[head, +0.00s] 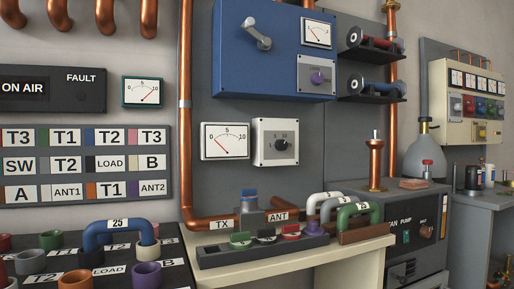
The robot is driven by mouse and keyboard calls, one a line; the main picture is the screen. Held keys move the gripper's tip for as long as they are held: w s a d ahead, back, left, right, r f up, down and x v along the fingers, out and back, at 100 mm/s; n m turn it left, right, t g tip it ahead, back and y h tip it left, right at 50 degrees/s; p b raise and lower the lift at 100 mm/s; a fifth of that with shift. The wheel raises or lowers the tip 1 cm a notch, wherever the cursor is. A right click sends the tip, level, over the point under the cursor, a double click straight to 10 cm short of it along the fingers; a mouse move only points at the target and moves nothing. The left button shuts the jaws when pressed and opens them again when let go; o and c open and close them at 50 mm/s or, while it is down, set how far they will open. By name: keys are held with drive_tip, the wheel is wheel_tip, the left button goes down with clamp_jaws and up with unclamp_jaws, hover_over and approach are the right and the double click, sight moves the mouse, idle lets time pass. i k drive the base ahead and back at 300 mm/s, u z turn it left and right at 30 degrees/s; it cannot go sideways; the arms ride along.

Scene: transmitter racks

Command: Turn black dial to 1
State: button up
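The black dial (281,145) sits on a square white panel (262,157) mounted on the grey backboard, below the blue cabinet. Scale figures 5 and 10 show above it; the rest of the scale and its exact setting are too small to read. My gripper is not in this view.
A blue cabinet (235,60) with a lever and a purple knob (317,78) juts out above the dial. A copper pipe (185,110) runs down at left. A bench below holds a switch strip (262,252) and handled plugs (362,213).

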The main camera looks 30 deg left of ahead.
sight(281, 146)
drive_tip(key=u, duration=1.15)
drive_tip(key=i, duration=0.1)
drive_tip(key=u, duration=0.15)
